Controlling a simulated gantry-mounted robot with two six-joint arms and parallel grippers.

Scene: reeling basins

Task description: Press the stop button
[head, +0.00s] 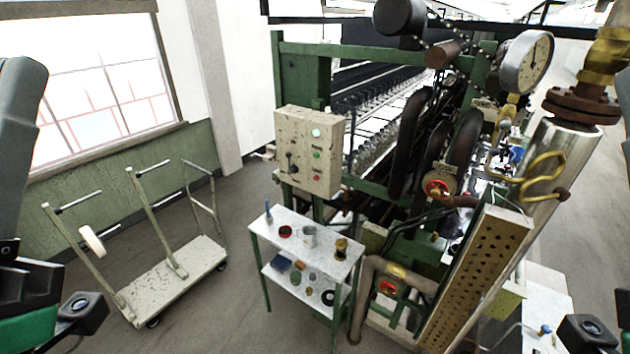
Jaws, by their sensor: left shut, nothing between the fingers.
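The beige control box (311,150) hangs on the green machine frame near the picture's middle. Its face carries a lit pale green lamp (316,133), a green button (316,154) and, lowest, a red button (316,176), which looks like the stop button. The small labels are too blurred to read. A dark lever (292,163) is on the left part of the face. My left gripper (45,322) is at the lower left edge, partly cut off, shut and empty, far from the box. Only a dark part at my right wrist shows at the lower right; its fingers are out of view.
A small two-shelf table (322,248) with cups and small items stands below the box. A flat trolley (180,280) stands left. Floor between trolley and table is clear.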

